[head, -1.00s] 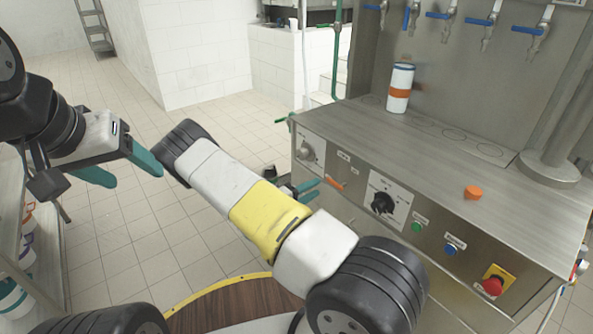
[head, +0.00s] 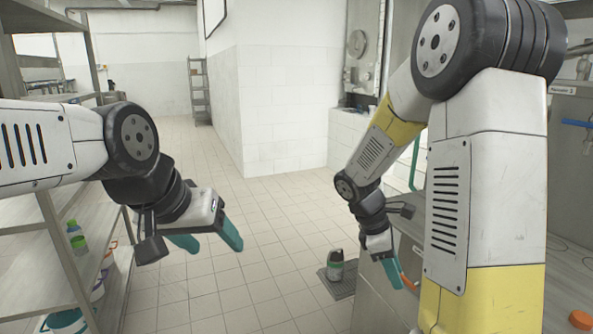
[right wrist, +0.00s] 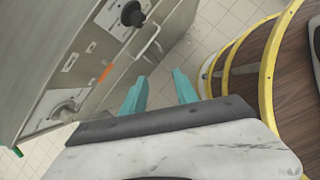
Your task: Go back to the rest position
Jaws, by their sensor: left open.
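My left gripper (head: 212,240) is in the head view at the left, in front of the shelves and above the tiled floor. Its two teal fingers are apart with nothing between them. My right gripper (head: 396,273) hangs low, beside the steel filler machine (head: 375,308), with its arm coming down from the upper right. The right wrist view shows its teal fingers (right wrist: 160,92) spread and empty, pointing past the machine's front panel (right wrist: 100,70).
A shelf rack (head: 60,250) with bottles and tubs stands close at the left. An orange cap (head: 581,319) lies on the machine's top. The middle floor is clear.

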